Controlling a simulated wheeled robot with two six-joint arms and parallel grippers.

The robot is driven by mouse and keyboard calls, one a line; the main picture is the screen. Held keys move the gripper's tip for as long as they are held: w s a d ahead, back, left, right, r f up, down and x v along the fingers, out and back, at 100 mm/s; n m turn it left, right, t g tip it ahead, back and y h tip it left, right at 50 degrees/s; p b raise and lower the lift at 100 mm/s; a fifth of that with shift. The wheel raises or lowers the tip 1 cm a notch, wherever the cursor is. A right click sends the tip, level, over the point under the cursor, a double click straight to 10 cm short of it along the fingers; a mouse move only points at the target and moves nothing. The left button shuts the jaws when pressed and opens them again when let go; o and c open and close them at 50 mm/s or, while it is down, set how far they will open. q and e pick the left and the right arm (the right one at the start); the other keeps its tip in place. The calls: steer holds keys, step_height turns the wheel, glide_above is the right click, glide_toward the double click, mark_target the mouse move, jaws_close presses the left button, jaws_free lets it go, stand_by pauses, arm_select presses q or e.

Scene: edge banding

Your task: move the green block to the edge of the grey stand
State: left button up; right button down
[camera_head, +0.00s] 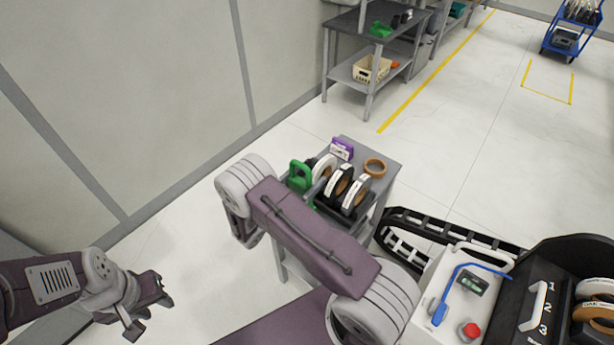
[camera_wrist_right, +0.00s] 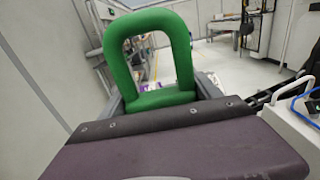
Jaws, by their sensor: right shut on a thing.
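The green block (camera_head: 299,176), with a loop-shaped handle, is at the left side of the grey stand (camera_head: 356,147) in the head view. It fills the upper middle of the right wrist view (camera_wrist_right: 112,65). My right gripper (camera_wrist_right: 158,100) is shut on the green block, with grey finger parts on both sides of it. In the head view my right arm hides this gripper. Whether the block touches the stand is hidden. My left gripper (camera_head: 150,309) is open and empty, low at the left, away from the stand.
On the stand are a rack with several tape rolls (camera_head: 341,182), a purple box (camera_head: 342,148) and a brown ring (camera_head: 375,167). A wall (camera_head: 170,100) is at left. A shelf table (camera_head: 372,45) stands behind. A machine (camera_head: 460,290) with a red button is at right.

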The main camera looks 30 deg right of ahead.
steer(key=shift+w+d+f, duration=0.15)
steer(key=shift+d+f, duration=0.05)
steer(key=shift+f, duration=0.05)
steer(key=shift+c, duration=0.7)
jaws_free()
steer(key=shift+r, duration=0.1)
steer(key=shift+a, duration=0.1)
steer(key=shift+r, duration=0.2)
steer(key=b+v, duration=0.3)
steer(key=v, duration=0.9)
steer(key=shift+f, duration=0.1)
